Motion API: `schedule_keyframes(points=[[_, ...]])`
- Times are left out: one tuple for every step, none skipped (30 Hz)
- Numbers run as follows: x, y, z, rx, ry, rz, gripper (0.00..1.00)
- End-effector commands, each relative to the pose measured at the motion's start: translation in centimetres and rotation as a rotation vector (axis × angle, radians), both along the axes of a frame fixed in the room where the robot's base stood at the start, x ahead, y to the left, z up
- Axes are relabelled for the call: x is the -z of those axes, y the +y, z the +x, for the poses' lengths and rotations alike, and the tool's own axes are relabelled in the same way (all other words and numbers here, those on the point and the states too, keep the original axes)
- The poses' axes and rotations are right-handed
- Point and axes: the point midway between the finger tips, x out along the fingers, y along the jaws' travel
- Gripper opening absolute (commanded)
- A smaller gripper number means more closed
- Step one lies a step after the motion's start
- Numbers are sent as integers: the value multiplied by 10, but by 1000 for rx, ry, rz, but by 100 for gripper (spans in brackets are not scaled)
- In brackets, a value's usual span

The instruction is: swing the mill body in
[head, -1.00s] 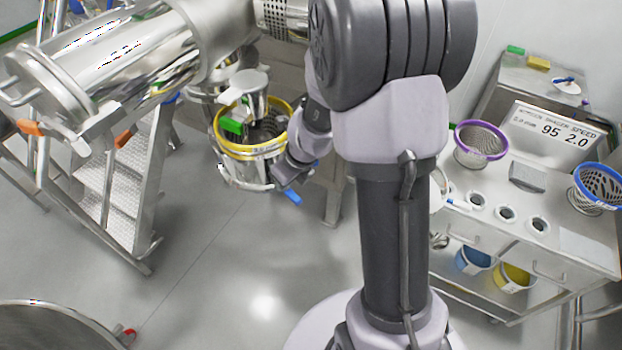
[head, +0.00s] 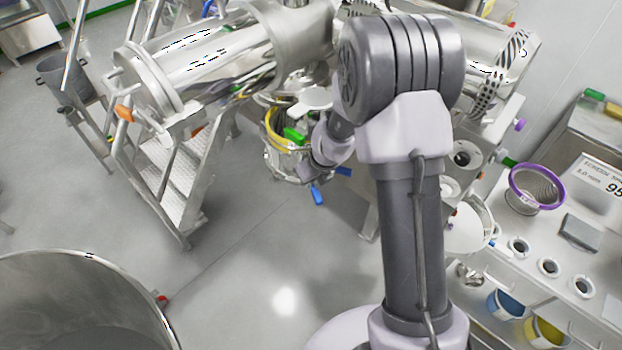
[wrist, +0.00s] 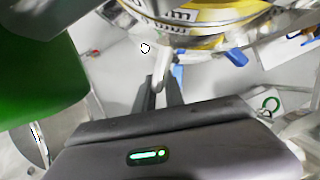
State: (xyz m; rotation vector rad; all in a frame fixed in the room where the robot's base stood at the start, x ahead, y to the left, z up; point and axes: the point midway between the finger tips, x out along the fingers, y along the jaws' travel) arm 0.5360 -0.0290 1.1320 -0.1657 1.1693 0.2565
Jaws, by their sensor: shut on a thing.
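The mill body (head: 272,153) is a steel cylinder with a yellow ring, under the large steel machine (head: 215,55) in the head view. Its right side is hidden behind my wrist. A green part (head: 295,134) shows at its top and a blue handle (head: 317,194) hangs below. In the wrist view, the yellow-banded body (wrist: 205,18) fills the top. My gripper (wrist: 161,90) is below it, its dark fingers closed on a pale handle (wrist: 163,68) that appears to belong to the body. The fingertips are hidden in the head view.
Steel steps (head: 183,175) stand left of the mill body, and a large round vessel (head: 85,290) is at lower left. At right, a bench (head: 510,265) holds a purple-rimmed screen (head: 537,188). The floor (head: 275,255) between is open.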

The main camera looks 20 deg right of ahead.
Motion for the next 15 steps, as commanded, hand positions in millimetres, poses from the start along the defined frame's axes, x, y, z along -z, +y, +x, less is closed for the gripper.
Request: schedule_keyframes(points=[[1, 1, -1, -1, 2, 1, 0], [1, 1, -1, -1, 2, 1, 0], [1, 1, -1, -1, 2, 1, 0], [1, 1, -1, -1, 3, 1, 0], [1, 1, -1, -1, 3, 1, 0], [1, 1, -1, -1, 3, 1, 22], [1, 1, -1, -1, 2, 1, 27], [1, 1, -1, -1, 2, 1, 33], [1, 0, -1, -1, 2, 1, 34], [1, 0, -1, 0, 2, 0, 34], [1, 0, -1, 0, 2, 0, 34], [1, 0, -1, 0, 1, 1, 34], [1, 0, -1, 0, 1, 1, 34], [0, 0, -1, 0, 1, 1, 34], [0, 0, -1, 0, 1, 1, 34]])
